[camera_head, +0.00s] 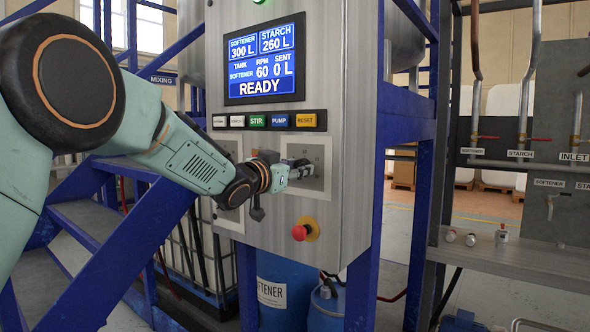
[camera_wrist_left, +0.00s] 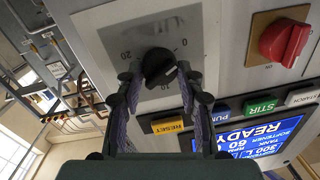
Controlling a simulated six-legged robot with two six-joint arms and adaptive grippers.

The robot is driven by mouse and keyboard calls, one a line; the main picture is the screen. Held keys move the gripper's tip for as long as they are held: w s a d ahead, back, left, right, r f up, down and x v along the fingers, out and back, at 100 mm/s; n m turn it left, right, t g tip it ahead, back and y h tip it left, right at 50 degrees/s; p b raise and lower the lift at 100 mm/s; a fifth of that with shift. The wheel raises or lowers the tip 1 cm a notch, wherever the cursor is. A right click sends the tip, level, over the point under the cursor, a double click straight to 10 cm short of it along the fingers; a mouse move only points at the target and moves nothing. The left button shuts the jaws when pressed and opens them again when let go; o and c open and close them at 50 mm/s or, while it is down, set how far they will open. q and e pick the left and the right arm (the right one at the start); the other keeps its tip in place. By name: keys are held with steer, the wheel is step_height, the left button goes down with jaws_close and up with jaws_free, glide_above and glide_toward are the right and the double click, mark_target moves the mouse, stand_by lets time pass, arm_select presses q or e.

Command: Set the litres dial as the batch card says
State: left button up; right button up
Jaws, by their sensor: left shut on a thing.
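The litres dial's black knob (camera_wrist_left: 157,66) sits on a pale plate marked 0, 10 and 20 in the left wrist view. My left gripper (camera_wrist_left: 160,76) is closed in on it, one finger each side, and shut on the knob. Its exact pointer setting is hard to read. In the head view my left gripper (camera_head: 292,170) reaches the dial plate (camera_head: 320,183) on the cabinet front and covers most of the knob. The screen (camera_head: 262,60) reads softener 300 L, starch 260 L, 60 RPM, sent 0 L, READY. No batch card is visible. My right gripper is out of view.
A button row with STIR (camera_head: 257,121), PUMP (camera_head: 281,120) and RESET (camera_head: 306,120) runs above the dial. A red stop button (camera_head: 300,232) sits below it. A red rotary knob (camera_wrist_left: 285,40) is beside the dial plate. Blue steps (camera_head: 95,230) stand left.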

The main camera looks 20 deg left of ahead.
arm_select(q)
steer(key=c, duration=0.3)
steer(key=n+b, duration=0.5)
steer(key=n, duration=0.6)
steer(key=n+h+b, duration=0.1)
steer(key=n+b, duration=0.5)
steer(key=n, duration=0.6)
steer(key=n+g+h+b, duration=0.1)
steer(key=n+b, duration=0.4)
steer(key=n, duration=0.7)
steer(key=shift+w+a+f+b, duration=0.1)
steer(key=shift+a+f+b, duration=0.1)
steer(key=shift+f+b, duration=0.2)
